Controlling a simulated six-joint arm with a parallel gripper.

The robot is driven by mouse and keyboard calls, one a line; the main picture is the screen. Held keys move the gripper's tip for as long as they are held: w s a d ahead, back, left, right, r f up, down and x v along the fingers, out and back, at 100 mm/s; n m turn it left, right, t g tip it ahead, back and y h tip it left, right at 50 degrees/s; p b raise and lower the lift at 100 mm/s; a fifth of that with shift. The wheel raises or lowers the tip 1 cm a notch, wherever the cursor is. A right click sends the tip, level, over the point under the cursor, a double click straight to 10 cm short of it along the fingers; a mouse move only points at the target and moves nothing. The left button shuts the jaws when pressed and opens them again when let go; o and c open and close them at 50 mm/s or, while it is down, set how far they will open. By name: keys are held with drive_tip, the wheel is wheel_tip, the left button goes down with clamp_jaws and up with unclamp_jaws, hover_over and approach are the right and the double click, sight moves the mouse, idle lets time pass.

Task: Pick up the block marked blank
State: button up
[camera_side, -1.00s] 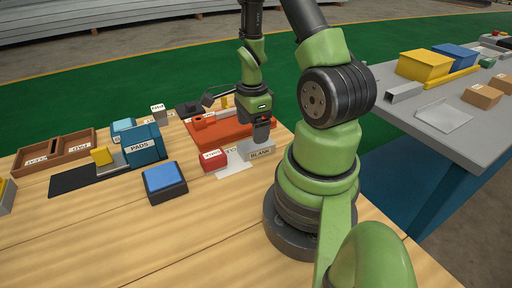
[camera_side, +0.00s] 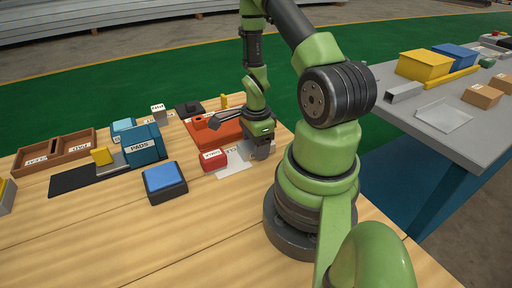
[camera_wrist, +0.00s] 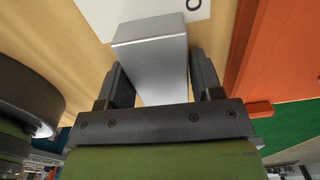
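The block marked blank is a plain grey block (camera_side: 262,150) at the end of my gripper (camera_side: 258,137) in the side view, beside the orange tray. Its lettering does not show now. In the wrist view the grey block (camera_wrist: 155,65) stands between the two dark fingers of my gripper (camera_wrist: 163,82), with a finger close against each side. My gripper appears shut on it. Whether the block's underside touches the table is hard to tell.
An orange tray (camera_side: 228,133) lies behind my gripper. A red labelled block (camera_side: 212,160) and a white card (camera_side: 235,167) are to its left. A blue-topped box (camera_side: 164,183), a teal PADS box (camera_side: 146,148) and a brown divided tray (camera_side: 55,154) stand further left. The front table is clear.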

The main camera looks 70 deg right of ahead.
drive_tip(key=c, duration=0.7)
